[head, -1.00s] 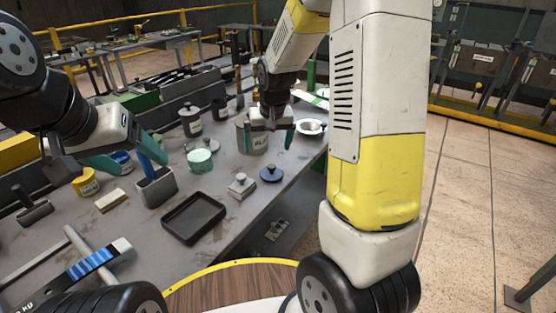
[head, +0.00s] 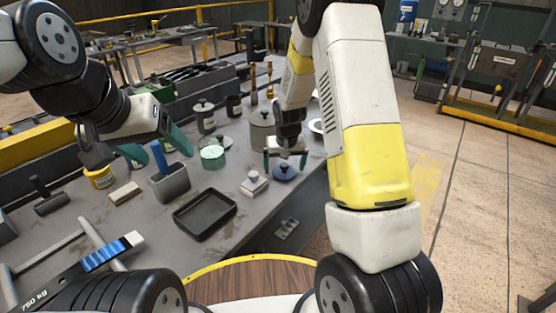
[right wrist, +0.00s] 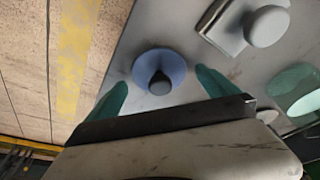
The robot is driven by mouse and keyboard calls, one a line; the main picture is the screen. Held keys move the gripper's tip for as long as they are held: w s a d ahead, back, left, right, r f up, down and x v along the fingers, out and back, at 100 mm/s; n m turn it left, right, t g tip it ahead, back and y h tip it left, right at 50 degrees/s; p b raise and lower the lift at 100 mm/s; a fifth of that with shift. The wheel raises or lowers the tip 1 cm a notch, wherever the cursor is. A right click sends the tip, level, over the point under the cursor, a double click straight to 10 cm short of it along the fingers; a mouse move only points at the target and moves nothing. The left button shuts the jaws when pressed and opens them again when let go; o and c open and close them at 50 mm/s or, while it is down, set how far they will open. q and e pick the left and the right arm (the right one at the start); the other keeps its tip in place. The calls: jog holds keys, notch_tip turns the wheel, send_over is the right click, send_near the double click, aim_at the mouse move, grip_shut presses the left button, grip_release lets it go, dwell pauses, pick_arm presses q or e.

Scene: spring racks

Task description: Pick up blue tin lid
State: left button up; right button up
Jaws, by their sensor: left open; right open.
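The blue tin lid (head: 288,172) is a round blue disc with a dark knob, lying near the table's right edge. It also shows in the right wrist view (right wrist: 174,68), between and ahead of the fingertips. My right gripper (head: 286,160) is open and empty just above the lid, its fingers on either side of it; the right wrist view shows its teal fingers (right wrist: 160,86) apart.
A small metal block with a knob (head: 254,184) sits just left of the lid. A black tray (head: 205,214), a mint-green tin (head: 213,154) and a large grey pot (head: 262,136) stand nearby. The table edge drops off to the right of the lid.

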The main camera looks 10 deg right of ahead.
jog(key=c, duration=1.6)
jog(key=shift+r, duration=0.15)
